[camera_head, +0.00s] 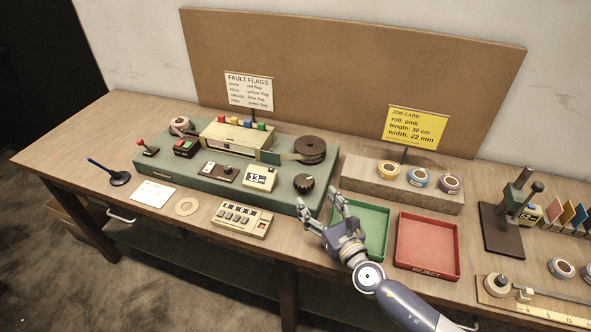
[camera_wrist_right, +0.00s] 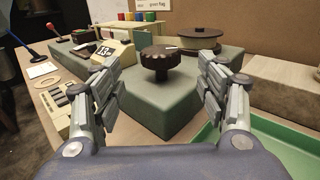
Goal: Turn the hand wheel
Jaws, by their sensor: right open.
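The hand wheel (camera_head: 303,183) is a dark brown knob with a notched rim, standing on the right front part of the green machine base (camera_head: 285,200). In the right wrist view the hand wheel (camera_wrist_right: 161,62) shows between and beyond the fingers, with a pale mark on its top. My right gripper (camera_head: 320,205) is open and empty, just in front of the wheel and apart from it. Its two fingers also show in the right wrist view (camera_wrist_right: 160,95), spread wide to either side. My left gripper is not in view.
A green tray (camera_head: 374,212) lies below and right of my right gripper, beside a red reject tray (camera_head: 457,250). Behind the wheel is a dark tape reel (camera_head: 311,147). A display box (camera_head: 260,178) stands left of the wheel, and a keypad counter (camera_head: 240,219) lies in front.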

